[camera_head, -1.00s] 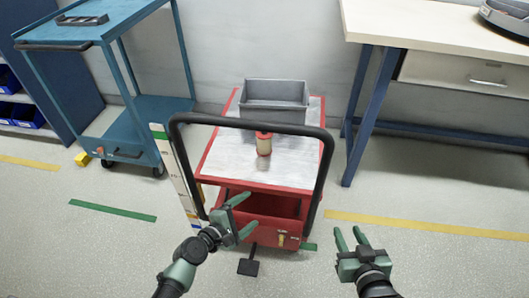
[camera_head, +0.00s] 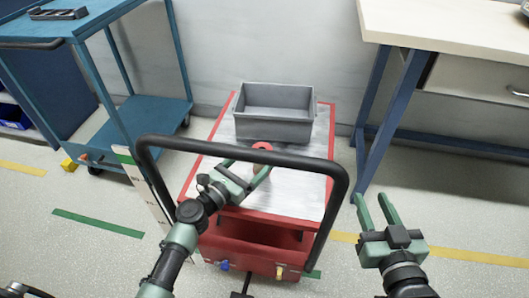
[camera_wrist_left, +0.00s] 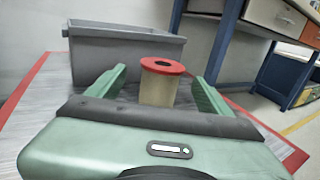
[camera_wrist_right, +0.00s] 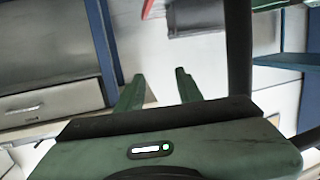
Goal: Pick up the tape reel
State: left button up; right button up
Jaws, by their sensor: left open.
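The tape reel (camera_wrist_left: 160,90) looks like a small upright spool with a beige body and a red top flange with a dark hole. It stands on the cart's grey top (camera_head: 300,190). In the head view its red flange (camera_head: 262,146) shows, with the body partly hidden behind my left gripper (camera_head: 248,170). My left gripper is open, and in the left wrist view its fingers (camera_wrist_left: 160,78) point at the reel, which appears between them; I cannot tell whether they touch it. My right gripper (camera_head: 371,198) is open and empty, to the right of the cart.
A grey bin (camera_head: 274,128) stands on the cart behind the reel. The cart's black handle (camera_head: 240,146) arches in front, near my left arm. A blue trolley (camera_head: 140,115) stands left and a workbench (camera_head: 450,30) right. The floor right of the cart is clear.

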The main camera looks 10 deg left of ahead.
aim_at(268, 145)
pick_arm(q)
jog(key=shift+x, duration=0.95)
jog(key=x, duration=0.2)
jog(key=b+x, duration=0.1)
jog(key=x, duration=0.1)
jog(key=shift+w+d+r, duration=0.2)
jog(key=shift+w, duration=0.2)
jog(key=c, duration=1.6)
pick_arm(e)
jog(key=r+t, duration=0.1)
jog(key=r, duration=0.1)
jog(key=r+t, duration=0.1)
jog(key=r, duration=0.1)
jog(key=a+r+t+y, duration=0.1)
jog(key=shift+w+r, duration=0.1)
jog(key=shift+r, duration=0.3)
pick_arm(q)
jog(key=shift+r, duration=0.15)
